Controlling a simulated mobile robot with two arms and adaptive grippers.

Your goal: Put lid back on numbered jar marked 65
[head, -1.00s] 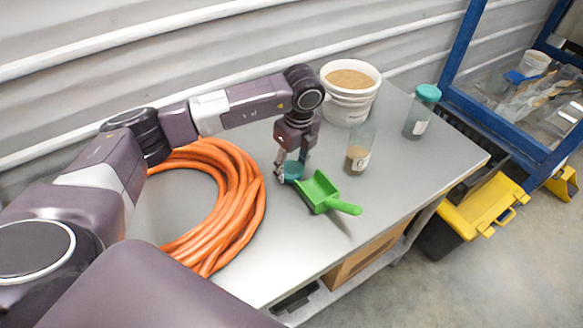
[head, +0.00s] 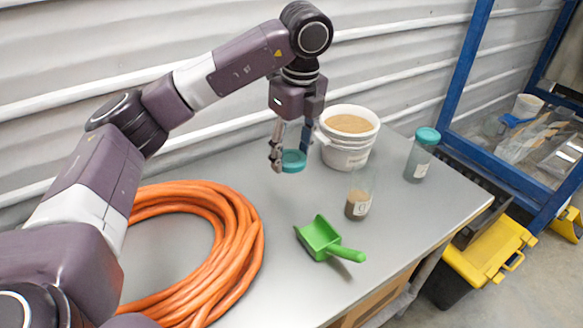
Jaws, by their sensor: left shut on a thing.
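My left gripper (head: 290,152) is shut on a teal lid (head: 293,161) and holds it above the table, left of the white bucket. An open clear jar (head: 360,193) with brown substrate in its bottom stands upright to the right of and below the lid. Its label is too small to read surely. A second clear jar (head: 418,163) with a teal lid on it stands farther right; its label is not readable. My right gripper is not in view.
A white bucket (head: 346,154) of tan substrate stands behind the open jar. A green scoop (head: 324,241) lies in front of it. A coiled orange hose (head: 240,240) covers the table's left. A blue frame (head: 465,75) stands beyond the right end.

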